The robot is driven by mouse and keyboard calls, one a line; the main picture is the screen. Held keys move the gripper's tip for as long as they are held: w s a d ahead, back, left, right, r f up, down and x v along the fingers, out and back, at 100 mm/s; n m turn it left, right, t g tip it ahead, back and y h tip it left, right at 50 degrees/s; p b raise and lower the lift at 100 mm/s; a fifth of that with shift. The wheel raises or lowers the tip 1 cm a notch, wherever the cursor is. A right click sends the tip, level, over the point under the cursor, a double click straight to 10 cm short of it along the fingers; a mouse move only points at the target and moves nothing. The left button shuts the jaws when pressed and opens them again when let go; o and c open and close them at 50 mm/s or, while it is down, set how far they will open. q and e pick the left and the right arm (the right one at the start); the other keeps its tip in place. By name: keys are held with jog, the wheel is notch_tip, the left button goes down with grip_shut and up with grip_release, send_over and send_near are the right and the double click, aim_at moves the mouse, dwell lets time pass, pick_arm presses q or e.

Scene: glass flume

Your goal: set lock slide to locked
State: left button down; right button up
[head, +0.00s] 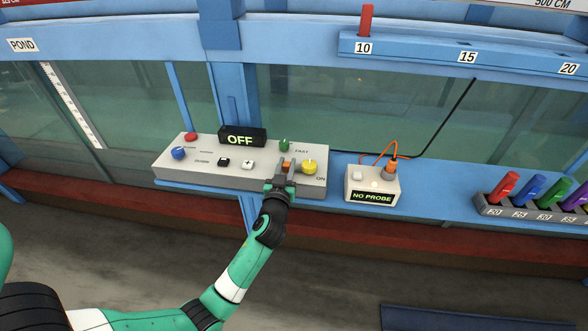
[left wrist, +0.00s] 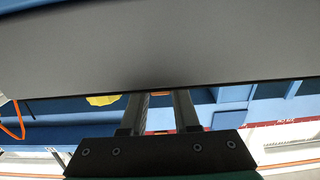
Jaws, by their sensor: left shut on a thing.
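An orange piece (head: 286,167), apparently the lock slide, sits on the grey control panel (head: 228,173) between a green knob (head: 284,145) and a yellow knob (head: 309,167). My left gripper (head: 286,170) is at the panel's front right, with its jaws shut on the orange piece. In the left wrist view, a sliver of orange (left wrist: 160,94) shows between the two fingers (left wrist: 159,106); the grey panel body hides the rest. No label for the slide's positions can be read. My right gripper is not in view.
The panel also carries a red button (head: 191,136), a blue knob (head: 178,153), small black and white buttons, and a display reading OFF (head: 241,137). Right of it stands a NO PROBE box (head: 372,184) with an orange cable, then a rack (head: 530,208) of coloured cylinders. Glass stands behind.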

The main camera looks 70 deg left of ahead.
pick_arm(q)
jog(key=shift+w+d, duration=0.15)
jog(key=c, duration=0.6)
grip_release()
jog(key=shift+w, duration=0.1)
jog(key=shift+c, duration=0.2)
jog(key=p+v, duration=0.1)
jog(key=v, duration=1)
jog(key=shift+s+d, duration=0.25)
jog(key=shift+s, duration=0.05)
